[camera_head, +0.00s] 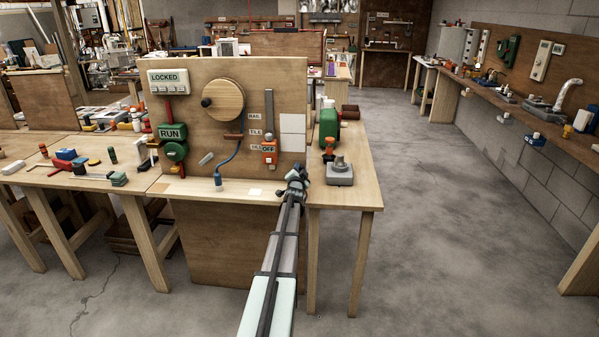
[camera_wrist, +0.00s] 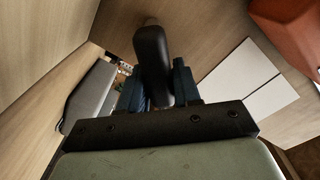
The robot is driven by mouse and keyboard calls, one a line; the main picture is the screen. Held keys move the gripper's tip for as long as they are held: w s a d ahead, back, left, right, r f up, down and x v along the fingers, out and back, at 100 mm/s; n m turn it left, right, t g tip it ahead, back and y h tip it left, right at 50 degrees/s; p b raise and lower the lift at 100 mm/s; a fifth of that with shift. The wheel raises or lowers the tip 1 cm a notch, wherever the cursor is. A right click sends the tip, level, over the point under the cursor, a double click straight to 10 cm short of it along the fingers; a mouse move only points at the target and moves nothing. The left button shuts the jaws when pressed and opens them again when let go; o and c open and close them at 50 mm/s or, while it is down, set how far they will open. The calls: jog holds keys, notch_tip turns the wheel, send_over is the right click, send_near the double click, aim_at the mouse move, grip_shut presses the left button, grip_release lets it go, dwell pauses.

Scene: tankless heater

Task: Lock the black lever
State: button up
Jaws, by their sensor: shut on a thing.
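The black lever (camera_wrist: 152,55) stands between the two dark blue fingers of my gripper (camera_wrist: 159,82) in the wrist view. It has a rounded handle that leans a little, and its lower part is hidden by the gripper's front bar. My gripper (camera_head: 296,182) is shut on the lever. In the head view the gripper is at the lower right of the upright wooden board (camera_head: 225,78), just above the bench edge. There the lever is too small and too covered to tell apart from the gripper. The lever's mount is hidden.
A grey device (camera_head: 340,175) stands right of my gripper. The floor at right is clear.

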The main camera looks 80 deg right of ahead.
grip_shut()
jog(key=shift+w, duration=0.1)
jog(key=shift+w+r+n, duration=0.2)
jog(key=shift+n, duration=0.55)
jog(key=shift+w+r+n, duration=0.15)
jog(key=shift+w+n, duration=0.05)
jog(key=shift+n, duration=0.55)
jog(key=o, duration=0.6)
grip_release()
jog(key=shift+c, duration=0.2)
